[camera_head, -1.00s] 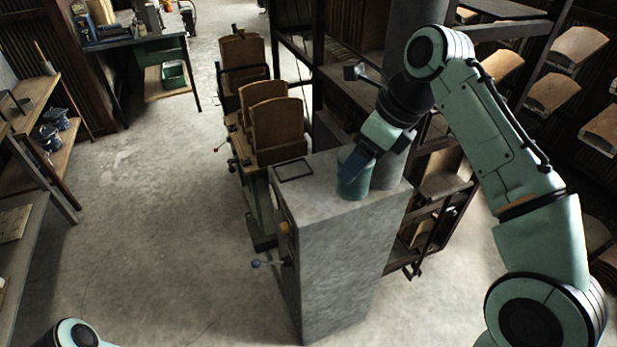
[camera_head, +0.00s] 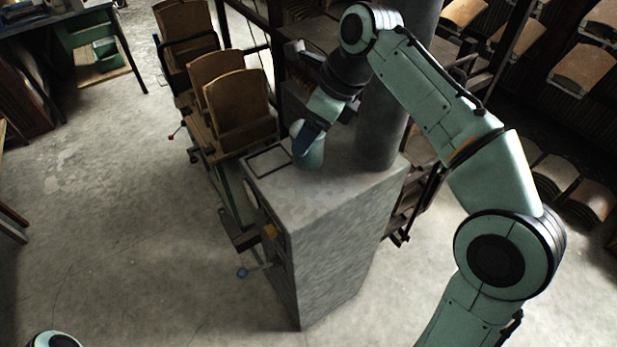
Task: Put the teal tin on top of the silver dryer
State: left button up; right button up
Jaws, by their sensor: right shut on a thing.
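The silver dryer (camera_head: 345,215) is a tall grey metal cabinet in the middle, with a flat top and a thick round pipe rising from its back right. The teal tin (camera_head: 308,158) is upright at the top face, left of the pipe. My right gripper (camera_head: 307,143) reaches down from above and is shut on the tin; its fingers hide part of the tin. I cannot tell for sure whether the tin's base touches the dryer top. My left gripper is out of view; only a bit of my left arm shows at the bottom left.
A dark rectangular frame (camera_head: 269,161) lies on the dryer top, left of the tin. A lever with a blue knob (camera_head: 243,272) sticks out from the dryer's left side. Wooden boards (camera_head: 240,110) stand on a rack behind. The floor (camera_head: 120,230) at left is clear.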

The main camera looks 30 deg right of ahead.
aim_at(309, 152)
jog(key=f, duration=0.2)
jog(key=f+b, duration=0.1)
jog(key=f, duration=0.3)
jog(key=shift+w+b, duration=0.25)
jog(key=shift+b, duration=0.1)
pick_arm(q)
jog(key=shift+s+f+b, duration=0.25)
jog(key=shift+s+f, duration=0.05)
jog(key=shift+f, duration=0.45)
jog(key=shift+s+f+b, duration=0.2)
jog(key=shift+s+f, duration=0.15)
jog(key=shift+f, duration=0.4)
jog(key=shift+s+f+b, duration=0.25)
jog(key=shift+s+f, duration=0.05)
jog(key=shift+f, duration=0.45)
pick_arm(e)
jog(key=shift+f, duration=2.55)
jog(key=shift+w+f, duration=0.1)
jog(key=shift+f, duration=0.05)
jog(key=o, duration=1.3)
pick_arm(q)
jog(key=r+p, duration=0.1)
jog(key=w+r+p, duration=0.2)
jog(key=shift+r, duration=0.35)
pick_arm(e)
jog(key=v, duration=1.2)
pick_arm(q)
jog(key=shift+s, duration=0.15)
pick_arm(e)
jog(key=shift+a, duration=0.1)
